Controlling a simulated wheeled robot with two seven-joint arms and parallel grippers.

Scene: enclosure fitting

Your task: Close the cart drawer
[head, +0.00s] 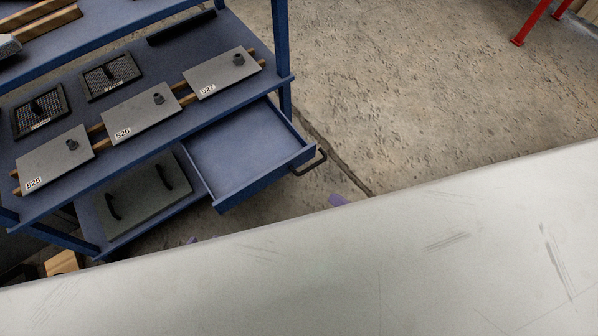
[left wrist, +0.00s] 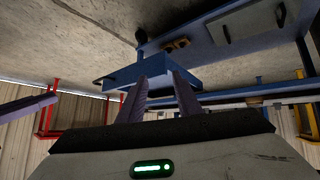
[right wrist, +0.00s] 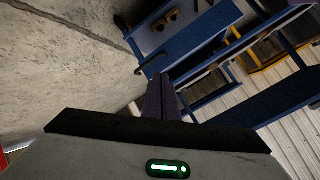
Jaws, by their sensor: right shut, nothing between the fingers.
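The blue cart drawer (head: 245,150) stands pulled out from under the shelf of the blue cart (head: 140,80), and its tray looks empty. Its dark bar handle (head: 311,162) is on the front panel. The drawer also shows in the left wrist view (left wrist: 170,76) and the right wrist view (right wrist: 175,38). My left gripper (left wrist: 158,76) is open and empty, with the drawer beyond its spread fingers. My right gripper (right wrist: 160,76) is shut and empty. Its tips appear close to the handle in the right wrist view; contact cannot be told. In the head view only purple bits of the grippers show.
A large pale scratched surface (head: 400,250) fills the foreground and hides most of both grippers. Numbered grey plates (head: 140,112) and dark mesh panels lie on the cart shelf. A grey panel with two handles (head: 140,200) lies beside the drawer.

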